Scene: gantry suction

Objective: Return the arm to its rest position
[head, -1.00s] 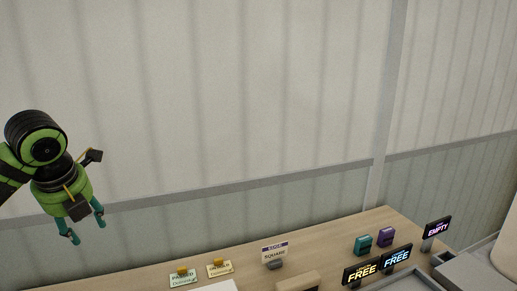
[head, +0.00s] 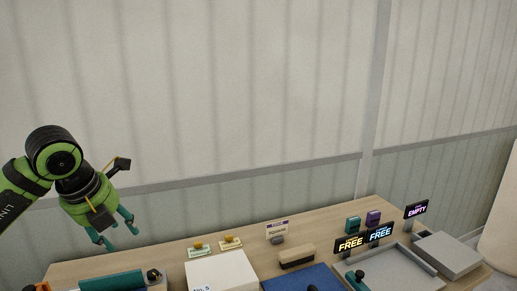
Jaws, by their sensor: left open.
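My left gripper (head: 119,232) is at the left of the head view, at the end of my green and black arm. Its two teal fingers point down and stand apart, with nothing between them. It hangs in front of the wall, over the left part of the wooden table (head: 160,256), and appears clear of the surface. My right gripper is not in view.
A white box (head: 222,272), a brown block (head: 297,256), a blue mat (head: 303,279) and a grey tray (head: 420,283) lie along the table. Lit FREE signs (head: 350,243) and an EMPTY sign (head: 416,210) stand at the right. The air around the gripper is clear.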

